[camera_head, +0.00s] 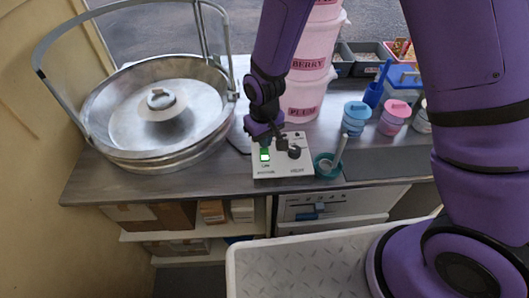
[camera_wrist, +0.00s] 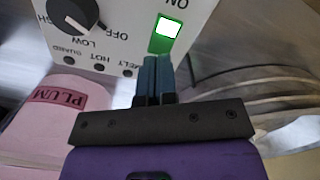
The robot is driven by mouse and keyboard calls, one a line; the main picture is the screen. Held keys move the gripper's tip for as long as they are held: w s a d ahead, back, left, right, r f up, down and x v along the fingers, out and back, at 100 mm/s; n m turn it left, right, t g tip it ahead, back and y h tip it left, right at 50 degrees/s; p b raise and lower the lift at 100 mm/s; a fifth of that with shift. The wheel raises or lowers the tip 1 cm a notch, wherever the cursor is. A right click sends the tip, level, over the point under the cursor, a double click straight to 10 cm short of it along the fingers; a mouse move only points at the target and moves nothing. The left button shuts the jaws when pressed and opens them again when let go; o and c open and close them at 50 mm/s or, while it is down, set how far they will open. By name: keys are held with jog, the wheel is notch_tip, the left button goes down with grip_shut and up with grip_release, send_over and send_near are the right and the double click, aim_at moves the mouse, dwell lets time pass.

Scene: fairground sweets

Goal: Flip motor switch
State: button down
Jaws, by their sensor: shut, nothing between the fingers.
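The motor switch (camera_head: 265,155) is a rocker on the front left of a white control box (camera_head: 283,170). It glows green, with an ON label beside it. In the wrist view the switch (camera_wrist: 166,30) is lit white and green, and the box appears upside down. My gripper (camera_head: 264,142) is shut and empty, just behind the switch. In the wrist view the fingertips of my gripper (camera_wrist: 156,60) are together at the near edge of the switch. I cannot tell whether they touch it.
A black dial (camera_head: 294,152) sits to the right of the switch, and in the wrist view the dial (camera_wrist: 73,14) is near. A large metal bowl (camera_head: 160,115) stands left. Pink tubs (camera_head: 302,100) stand behind. A teal cup (camera_head: 325,166) stands right of the box.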

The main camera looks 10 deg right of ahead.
jog(key=shift+f, duration=1.25)
dwell(1.0)
jog(key=shift+r, duration=3.55)
